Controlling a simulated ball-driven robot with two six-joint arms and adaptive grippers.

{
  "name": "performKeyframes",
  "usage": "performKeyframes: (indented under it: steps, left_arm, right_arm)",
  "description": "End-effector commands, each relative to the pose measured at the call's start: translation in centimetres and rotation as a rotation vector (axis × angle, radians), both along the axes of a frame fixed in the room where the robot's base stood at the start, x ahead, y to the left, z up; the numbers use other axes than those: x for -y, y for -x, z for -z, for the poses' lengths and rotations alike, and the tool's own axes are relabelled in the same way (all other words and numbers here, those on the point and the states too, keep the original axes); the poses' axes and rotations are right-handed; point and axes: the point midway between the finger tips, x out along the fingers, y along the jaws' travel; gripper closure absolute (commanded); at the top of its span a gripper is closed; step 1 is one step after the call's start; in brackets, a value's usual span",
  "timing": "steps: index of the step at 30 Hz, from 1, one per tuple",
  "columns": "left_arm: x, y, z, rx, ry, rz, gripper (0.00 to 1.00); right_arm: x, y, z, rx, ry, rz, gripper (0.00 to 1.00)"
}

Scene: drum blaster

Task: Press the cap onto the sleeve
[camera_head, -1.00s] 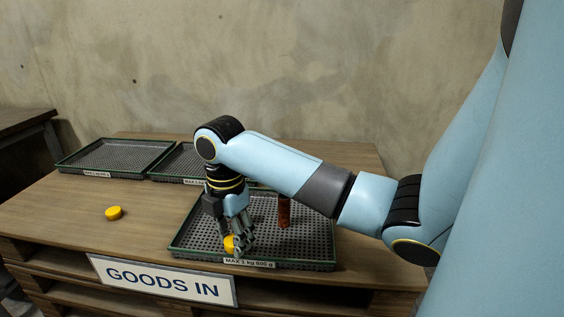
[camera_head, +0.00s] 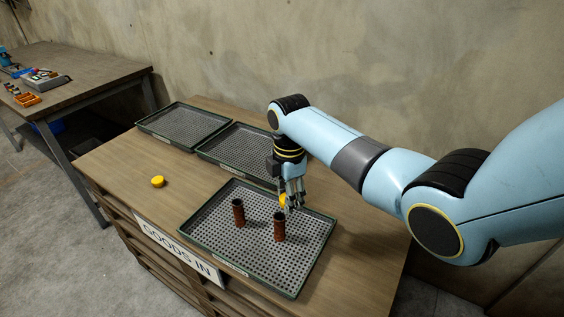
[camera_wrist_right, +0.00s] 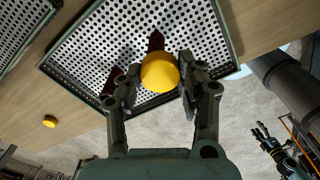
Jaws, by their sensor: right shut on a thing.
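My right gripper (camera_head: 291,204) is shut on a yellow cap (camera_head: 283,200) and holds it above the tray, close behind the nearer sleeve. In the right wrist view the cap (camera_wrist_right: 160,72) sits between the two fingertips. Two brown sleeves stand upright in the tray, one on the left (camera_head: 238,212) and one on the right (camera_head: 279,227). The held cap is apart from both in the head view. A second yellow cap (camera_head: 157,181) lies on the table. A dark gripper (camera_wrist_right: 272,142), seemingly my left one, is small at the right of the wrist view; its opening is unclear.
The perforated tray (camera_head: 205,247) with a raised green rim stands on the wooden table (camera_head: 130,170). Two empty trays (camera_head: 185,125) (camera_head: 238,150) are behind it. A bench (camera_head: 90,75) with small items stands at the far left. Table left of the tray is mostly clear.

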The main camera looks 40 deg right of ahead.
Motion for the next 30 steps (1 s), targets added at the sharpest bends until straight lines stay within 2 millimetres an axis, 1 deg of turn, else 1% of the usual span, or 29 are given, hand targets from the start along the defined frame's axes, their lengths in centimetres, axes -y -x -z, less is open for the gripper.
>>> performKeyframes:
  steps: [1,3,6,8,14,25,30]
  left_arm:
    - [0.0,0.0,-1.7,0.000,-0.001,0.000,0.47]
    - [-0.2,0.0,-2.3,0.000,-0.002,0.001,0.47]
    - [-0.4,0.0,-2.6,-0.001,-0.005,0.001,0.47]
    - [-0.6,0.1,-2.4,-0.003,-0.006,0.002,0.47]
    - [-0.4,0.4,-1.2,-0.007,-0.004,0.001,0.47]
    - [0.1,0.5,2.7,-0.010,0.002,-0.001,0.47]
    - [0.2,0.6,3.1,-0.010,0.002,-0.002,0.47]
  right_arm:
    - [-0.7,-0.4,-1.3,-0.002,-0.002,-0.007,0.79]
    - [-1.2,-0.7,-1.5,-0.005,0.001,-0.015,0.79]
    - [-1.6,-0.9,-1.5,-0.004,0.003,-0.021,0.79]
    - [-1.6,-1.0,-1.3,-0.005,0.003,-0.023,0.79]
    - [-1.6,-0.9,-0.2,-0.004,0.004,-0.023,0.79]
    - [-1.6,-0.9,3.1,-0.006,0.004,-0.023,0.79]
    - [-1.6,-0.9,4.0,-0.004,0.004,-0.022,0.79]
